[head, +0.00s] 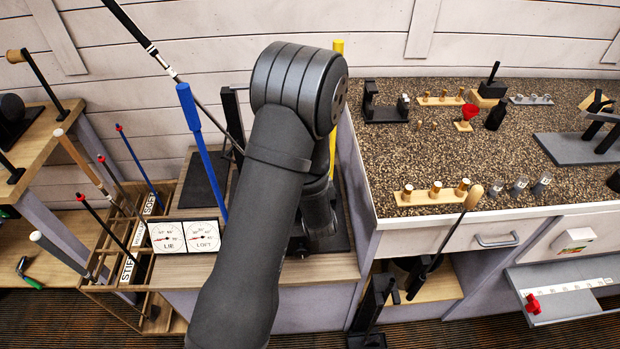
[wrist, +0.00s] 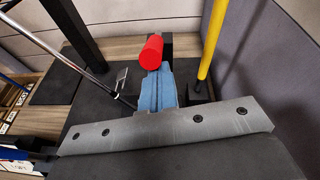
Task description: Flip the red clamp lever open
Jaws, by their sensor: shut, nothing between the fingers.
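The red clamp lever (wrist: 152,52) shows as a short red cylinder in the upper middle of the wrist view. My gripper (wrist: 163,72) has its blue-grey fingers together, with nothing held between them. Their tips sit just below the red lever in that view and overlap its lower end. I cannot tell whether they touch it. The clamp's body is mostly hidden behind my fingers and the grey gripper plate. In the head view my own arm covers the lever and the gripper.
A golf club shaft (wrist: 62,52) slants in from the left towards the clamp. A yellow post (wrist: 212,45) stands close on the right, beside a grey panel (wrist: 260,60). A blue grip (head: 203,150) and two dial gauges (head: 184,236) are left of my arm.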

